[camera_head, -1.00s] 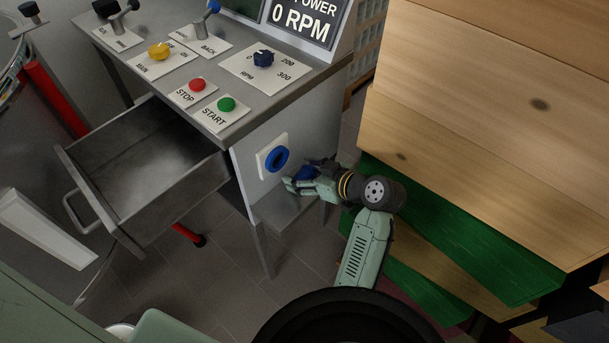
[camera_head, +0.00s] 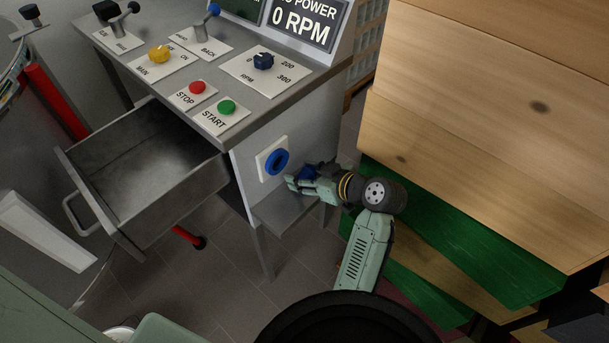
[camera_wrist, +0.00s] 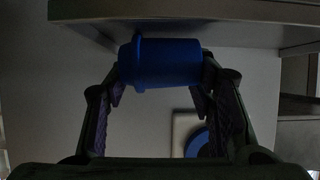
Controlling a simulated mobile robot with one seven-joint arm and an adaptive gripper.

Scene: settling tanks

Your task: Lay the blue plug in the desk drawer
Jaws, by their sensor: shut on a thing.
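The blue plug (camera_wrist: 160,62) is held between the fingertips of my gripper (camera_wrist: 160,75) in the wrist view, lying crosswise. In the head view my gripper (camera_head: 303,183) is beside the desk's side panel, just right of and below the blue round socket (camera_head: 277,161), and only a bit of the plug (camera_head: 308,172) shows behind the fingers. The socket also shows in the wrist view (camera_wrist: 198,143), apart from the plug. The desk drawer (camera_head: 190,196) is pulled open at the left of the desk, and its visible floor is empty.
The desk top (camera_head: 150,84) carries levers, knobs and red and green buttons. Below the socket, a grey shelf (camera_head: 283,210) juts out. Stacked wooden boards (camera_head: 480,110) stand close at the right of my arm. Tiled floor is open below the drawer.

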